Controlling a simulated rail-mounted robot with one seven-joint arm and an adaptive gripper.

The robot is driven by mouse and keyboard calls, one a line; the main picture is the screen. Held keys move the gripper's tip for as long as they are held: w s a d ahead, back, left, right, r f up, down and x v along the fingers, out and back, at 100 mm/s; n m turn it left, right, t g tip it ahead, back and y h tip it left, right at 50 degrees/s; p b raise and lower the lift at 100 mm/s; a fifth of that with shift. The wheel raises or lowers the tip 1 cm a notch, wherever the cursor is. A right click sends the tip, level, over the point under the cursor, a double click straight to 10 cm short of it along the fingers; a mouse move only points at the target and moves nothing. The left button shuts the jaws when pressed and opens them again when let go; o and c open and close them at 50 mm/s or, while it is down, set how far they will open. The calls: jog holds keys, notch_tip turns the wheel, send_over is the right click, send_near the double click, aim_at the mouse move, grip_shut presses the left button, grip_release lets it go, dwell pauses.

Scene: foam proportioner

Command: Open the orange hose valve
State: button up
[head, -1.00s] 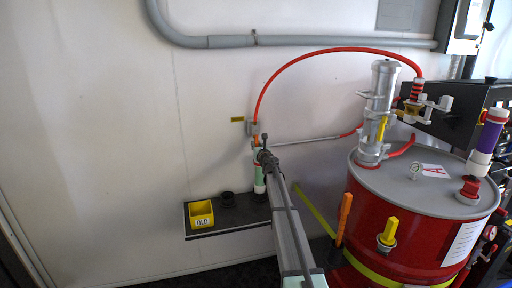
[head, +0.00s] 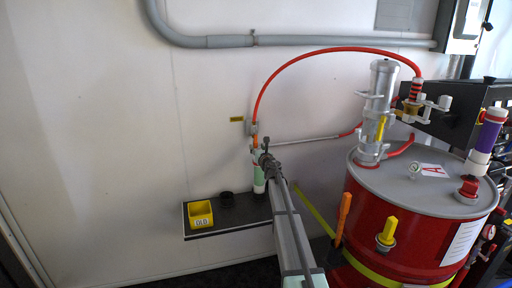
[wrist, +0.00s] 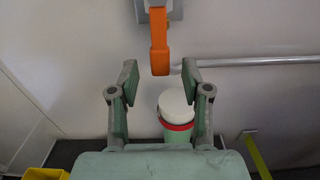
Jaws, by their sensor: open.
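The orange hose valve handle (wrist: 160,42) hangs straight down from a grey fitting on the wall in the wrist view. In the head view the handle (head: 256,141) is small, below the wall end of the red hose, just beyond my gripper (head: 265,151). In the wrist view my gripper (wrist: 159,80) is open and empty, one finger on each side. The handle's lower end shows between the fingertips in the picture, with a gap on both sides. I cannot tell how far it is from them in depth.
A white and green cylinder with a red ring (wrist: 177,110) stands below the handle. A dark shelf (head: 240,222) carries a yellow bin (head: 201,213). A red drum (head: 400,225) with fittings stands right. A thin grey pipe (wrist: 260,61) runs along the wall.

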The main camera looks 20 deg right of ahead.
jog(key=s, duration=0.8)
jog(key=shift+a, duration=0.2)
